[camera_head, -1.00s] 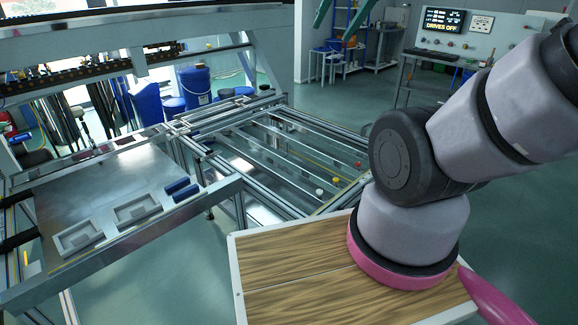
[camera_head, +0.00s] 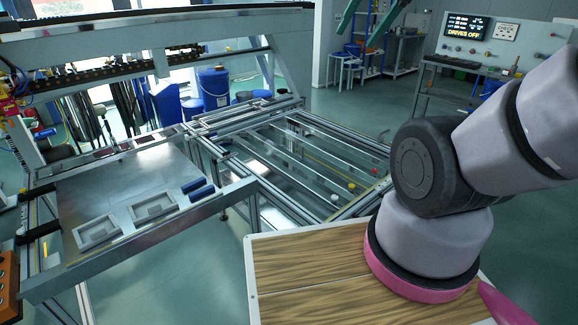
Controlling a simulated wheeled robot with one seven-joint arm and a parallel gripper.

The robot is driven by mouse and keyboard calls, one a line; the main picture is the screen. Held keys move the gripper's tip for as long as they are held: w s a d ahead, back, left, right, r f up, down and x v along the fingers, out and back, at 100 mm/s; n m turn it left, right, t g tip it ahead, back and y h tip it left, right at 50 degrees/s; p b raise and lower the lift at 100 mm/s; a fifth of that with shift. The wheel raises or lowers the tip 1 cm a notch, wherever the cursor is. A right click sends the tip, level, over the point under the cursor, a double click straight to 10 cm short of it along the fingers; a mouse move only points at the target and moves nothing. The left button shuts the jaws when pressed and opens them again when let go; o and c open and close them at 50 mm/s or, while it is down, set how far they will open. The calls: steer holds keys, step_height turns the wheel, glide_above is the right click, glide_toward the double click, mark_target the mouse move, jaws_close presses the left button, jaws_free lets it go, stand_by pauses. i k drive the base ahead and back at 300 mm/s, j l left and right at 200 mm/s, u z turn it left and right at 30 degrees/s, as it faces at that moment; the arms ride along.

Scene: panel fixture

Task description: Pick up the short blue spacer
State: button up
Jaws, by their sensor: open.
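Two dark blue cylinders lie side by side on the grey metal plate (camera_head: 110,190) at the left: a rear blue cylinder (camera_head: 193,185) and a front blue cylinder (camera_head: 202,194). They lie near the plate's right edge, and I cannot tell which is the shorter spacer. Another small blue piece (camera_head: 44,133) shows farther off at the left edge. My gripper is out of the picture; only my arm shows at the right, rising from the wooden deck. Nothing of mine is near the blue cylinders.
Two shallow grey trays, the left tray (camera_head: 97,232) and the right tray (camera_head: 153,208), sit on the plate's front part. A railed frame (camera_head: 300,165) with small red, white and yellow pieces adjoins the plate. A gantry beam (camera_head: 150,65) spans above.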

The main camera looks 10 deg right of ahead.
mark_target(185, 188)
steer(key=i+j+u, duration=0.15)
steer(key=i+j, duration=0.4)
steer(key=j, duration=0.2)
steer(key=i+j+u, duration=0.1)
steer(key=i+j, duration=0.5)
